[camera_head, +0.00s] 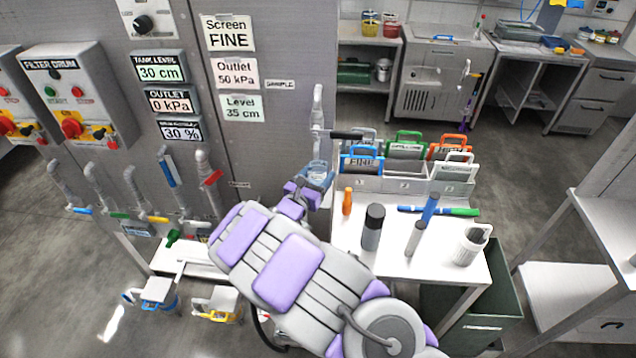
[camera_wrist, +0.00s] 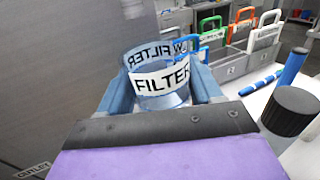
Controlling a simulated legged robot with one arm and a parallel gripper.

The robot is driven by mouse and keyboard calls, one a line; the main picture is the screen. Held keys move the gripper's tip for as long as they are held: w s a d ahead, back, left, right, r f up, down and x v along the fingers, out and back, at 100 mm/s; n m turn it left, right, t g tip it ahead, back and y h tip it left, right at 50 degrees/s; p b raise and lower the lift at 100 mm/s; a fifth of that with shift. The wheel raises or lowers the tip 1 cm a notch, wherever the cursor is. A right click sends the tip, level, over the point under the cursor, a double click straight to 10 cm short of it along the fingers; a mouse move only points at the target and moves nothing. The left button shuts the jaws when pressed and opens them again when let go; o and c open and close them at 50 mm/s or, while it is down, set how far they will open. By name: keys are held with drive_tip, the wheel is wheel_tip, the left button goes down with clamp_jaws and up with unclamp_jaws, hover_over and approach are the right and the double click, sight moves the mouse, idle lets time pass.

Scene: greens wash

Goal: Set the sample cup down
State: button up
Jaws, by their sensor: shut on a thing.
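The sample cup is a clear cup with a white band reading FILTER; it shows large in the wrist view (camera_wrist: 160,100) and small in the head view (camera_head: 319,172). My gripper (camera_head: 309,192) is shut on it, with one finger on each side, as the wrist view (camera_wrist: 160,88) shows. The cup looks upright and empty. In the head view it appears just below the sample tap (camera_head: 318,112) with a black handle, beside the grey panel. The white table (camera_head: 400,262) lies right of the cup. I cannot tell how high the cup is above any surface.
The table's front middle is bare.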

sight(318, 183)
drive_tip(key=shift+w+a+f, duration=0.1)
drive_tip(key=shift+w+a, duration=0.1)
drive_tip(key=shift+a, duration=0.3)
drive_tip(key=shift+w+a+f, duration=0.1)
drive_tip(key=shift+w+a, duration=0.1)
drive_tip(key=shift+a, duration=0.25)
drive_tip(key=shift+f, duration=0.3)
drive_tip(key=d+f, duration=0.2)
drive_tip(key=shift+d+f+b, duration=0.1)
drive_tip(key=shift+f+b, duration=0.2)
drive_tip(key=shift+d, duration=0.1)
drive_tip(key=shift+a, duration=0.25)
drive_tip(key=o, duration=0.6)
drive_tip(key=shift+a, duration=0.3)
drive_tip(key=o, duration=0.3)
drive_tip(key=shift+s+a+f, duration=0.1)
drive_tip(key=shift+a, duration=0.25)
drive_tip(key=shift+o, duration=0.8)
drive_tip(key=shift+d, duration=0.6)
drive_tip(key=p+v, duration=0.1)
drive_tip(key=v, duration=1.1)
